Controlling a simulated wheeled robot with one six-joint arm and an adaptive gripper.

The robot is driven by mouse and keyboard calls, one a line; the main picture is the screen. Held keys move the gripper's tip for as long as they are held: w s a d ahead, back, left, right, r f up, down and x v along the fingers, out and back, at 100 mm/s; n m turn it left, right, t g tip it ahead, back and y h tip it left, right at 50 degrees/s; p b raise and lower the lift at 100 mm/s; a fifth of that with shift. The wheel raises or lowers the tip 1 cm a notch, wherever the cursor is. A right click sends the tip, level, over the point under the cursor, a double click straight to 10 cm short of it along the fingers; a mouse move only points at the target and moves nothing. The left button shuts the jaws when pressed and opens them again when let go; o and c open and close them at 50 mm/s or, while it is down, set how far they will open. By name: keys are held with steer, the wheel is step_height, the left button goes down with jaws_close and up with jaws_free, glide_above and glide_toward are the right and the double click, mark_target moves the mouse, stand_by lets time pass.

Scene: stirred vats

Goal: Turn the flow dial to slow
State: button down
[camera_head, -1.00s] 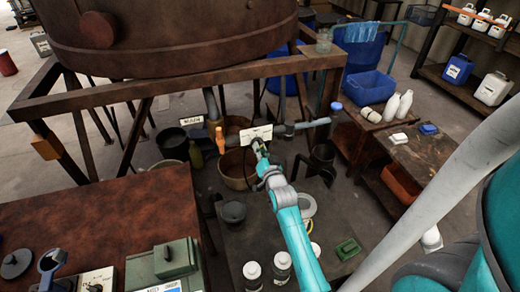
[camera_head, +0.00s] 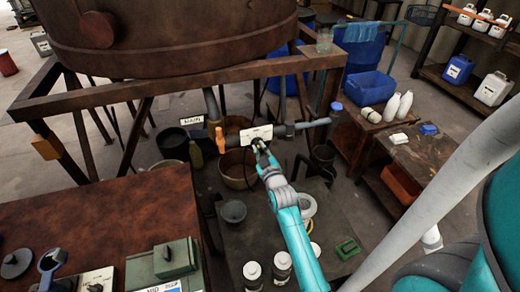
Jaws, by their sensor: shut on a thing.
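The flow dial is hidden behind my gripper. Its small white plate (camera_head: 247,135) is mounted on the grey pipe under the big rusty vat, with writing too small to read. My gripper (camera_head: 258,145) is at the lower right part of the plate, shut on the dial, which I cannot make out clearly. The dial's pointer and setting cannot be read from here.
An orange handle (camera_head: 220,140) sits left of the plate, and a blue knob (camera_head: 336,107) is on the pipe to the right. Below is a dark table (camera_head: 262,228) with jars and a green box (camera_head: 347,248). A wooden bucket (camera_head: 233,172) stands behind.

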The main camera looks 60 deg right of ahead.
steer(key=shift+n, duration=1.9)
steer(key=c, duration=1.1)
jaws_free()
steer(key=shift+c, duration=0.2)
steer(key=v, duration=1.2)
